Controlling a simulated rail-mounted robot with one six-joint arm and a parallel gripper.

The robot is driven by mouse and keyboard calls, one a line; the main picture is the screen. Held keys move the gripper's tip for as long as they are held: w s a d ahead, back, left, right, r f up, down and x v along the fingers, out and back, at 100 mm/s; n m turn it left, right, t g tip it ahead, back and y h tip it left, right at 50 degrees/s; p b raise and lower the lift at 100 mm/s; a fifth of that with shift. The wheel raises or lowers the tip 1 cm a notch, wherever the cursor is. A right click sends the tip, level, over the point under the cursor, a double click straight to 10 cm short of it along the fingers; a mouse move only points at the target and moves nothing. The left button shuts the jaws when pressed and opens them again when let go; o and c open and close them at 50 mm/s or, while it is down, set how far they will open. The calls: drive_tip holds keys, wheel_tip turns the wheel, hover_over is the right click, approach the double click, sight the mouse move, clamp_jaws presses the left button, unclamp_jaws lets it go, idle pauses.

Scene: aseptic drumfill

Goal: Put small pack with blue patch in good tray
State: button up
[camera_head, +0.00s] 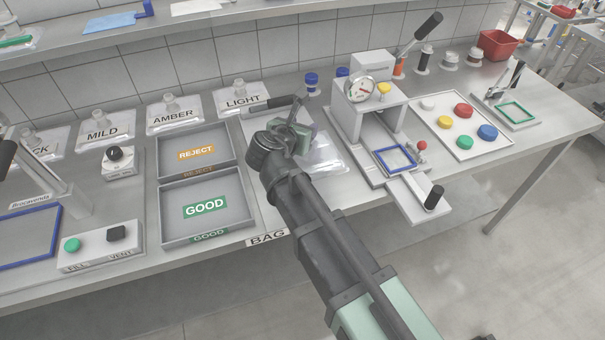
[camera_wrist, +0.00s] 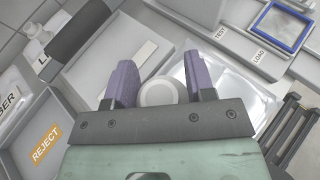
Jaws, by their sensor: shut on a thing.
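A clear, shiny pack (camera_head: 324,156) lies on the bench beneath my gripper. It also shows in the wrist view (camera_wrist: 232,92), on both sides of the right finger. My gripper (camera_wrist: 152,82) has its two purple fingers around a round white cap (camera_wrist: 158,94), which appears to be the pack's spout. It is shut on this cap. In the head view, my wrist hides the fingertips and part of the pack. I see no blue patch on the visible part. The grey good tray (camera_head: 178,224), with a green GOOD label, is empty and lies to the left of my gripper.
The empty reject tray (camera_head: 172,165) is behind the good tray. A white press (camera_head: 368,108) with a blue-framed plate (camera_head: 395,158) stands to the right. A board of coloured caps (camera_head: 438,105) is farther right. Labelled clear bags (camera_head: 175,112) line the wall.

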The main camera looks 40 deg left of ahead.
wheel_tip(320, 180, down, 9)
drive_tip(key=b, duration=0.6)
drive_tip(key=shift+f+b, duration=0.1)
drive_tip(key=shift+b, duration=0.2)
drive_tip(key=shift+r+p, duration=0.3)
drive_tip(key=shift+r, duration=0.05)
drive_tip(key=shift+f, duration=0.25)
drive_tip(key=o, duration=0.9)
drive_tip(key=shift+r, duration=0.1)
drive_tip(key=shift+r, duration=0.25)
drive_tip(key=p+v, duration=0.4)
drive_tip(key=v, duration=0.7)
drive_tip(key=shift+d, duration=0.15)
drive_tip(key=shift+s+r+p, duration=0.1)
drive_tip(key=shift+s+p, duration=0.2)
drive_tip(key=shift+s, duration=0.15)
drive_tip(key=shift+c, duration=1)
